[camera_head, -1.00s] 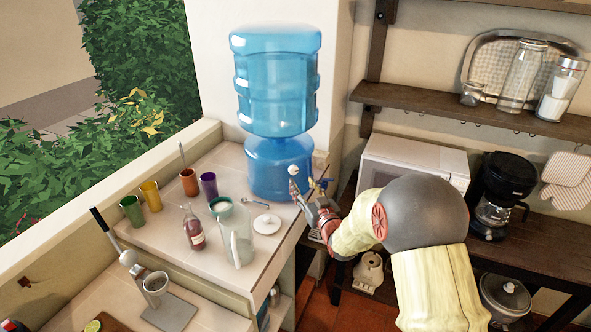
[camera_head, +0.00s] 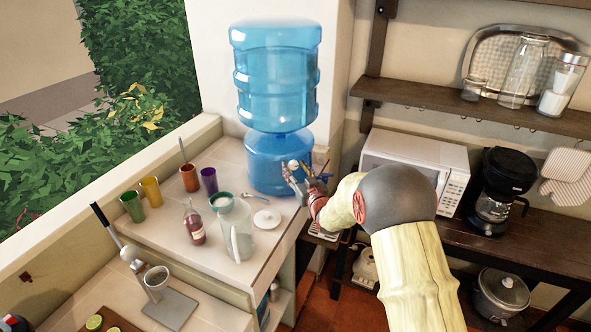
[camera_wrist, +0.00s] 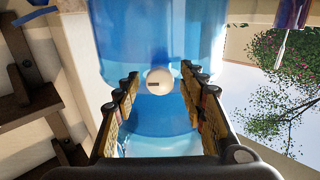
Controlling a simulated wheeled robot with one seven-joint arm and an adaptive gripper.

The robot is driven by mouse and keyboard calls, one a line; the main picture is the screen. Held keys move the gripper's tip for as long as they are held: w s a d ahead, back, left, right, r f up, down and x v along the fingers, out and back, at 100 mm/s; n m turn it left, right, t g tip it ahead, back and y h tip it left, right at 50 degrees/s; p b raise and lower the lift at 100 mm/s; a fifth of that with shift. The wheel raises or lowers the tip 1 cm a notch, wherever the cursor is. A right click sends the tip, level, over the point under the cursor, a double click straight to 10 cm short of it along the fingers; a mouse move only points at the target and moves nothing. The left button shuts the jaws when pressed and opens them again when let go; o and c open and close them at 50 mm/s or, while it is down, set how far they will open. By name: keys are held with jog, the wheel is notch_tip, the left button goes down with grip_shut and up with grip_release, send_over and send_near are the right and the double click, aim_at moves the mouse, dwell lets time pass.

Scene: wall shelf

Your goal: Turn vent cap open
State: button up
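The vent cap is a round white knob (camera_wrist: 159,82) with a dark slot. In the wrist view it lies at the far end of my open fingers, midway between the two fingertips. It looks untouched, with a gap on each side. The knob also shows in the head view (camera_head: 293,165), on the front of the lower blue water container (camera_head: 270,178). My gripper (camera_wrist: 160,83) is open and empty, pointed at the container; in the head view it (camera_head: 299,180) is small and partly hidden by my arm. The upper blue bottle (camera_head: 275,80) stands on the lower container.
On the tiled counter stand a glass jar (camera_head: 234,228), a red bottle (camera_head: 193,222), a white lid (camera_head: 267,219) and several coloured cups. A microwave (camera_head: 405,155) and a coffee maker (camera_head: 497,190) are at right, below a wooden shelf (camera_head: 470,108).

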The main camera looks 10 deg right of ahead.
jog(key=c, duration=1)
jog(key=shift+f+n+b, duration=0.15)
jog(key=shift+n+b, duration=0.15)
jog(key=shift+b, duration=0.3)
jog(key=n+b, duration=0.3)
jog(key=b, duration=0.3)
jog(key=shift+f, duration=0.15)
jog(key=n+b, duration=0.6)
jog(key=b, duration=0.2)
jog(key=shift+d, duration=0.1)
jog(key=n+b, duration=0.6)
jog(key=b, duration=0.2)
jog(key=n+b, duration=0.2)
jog(key=shift+r+n, duration=0.2)
jog(key=shift+n, duration=0.2)
jog(key=shift+r+n, duration=0.1)
jog(key=shift+n, duration=1.4)
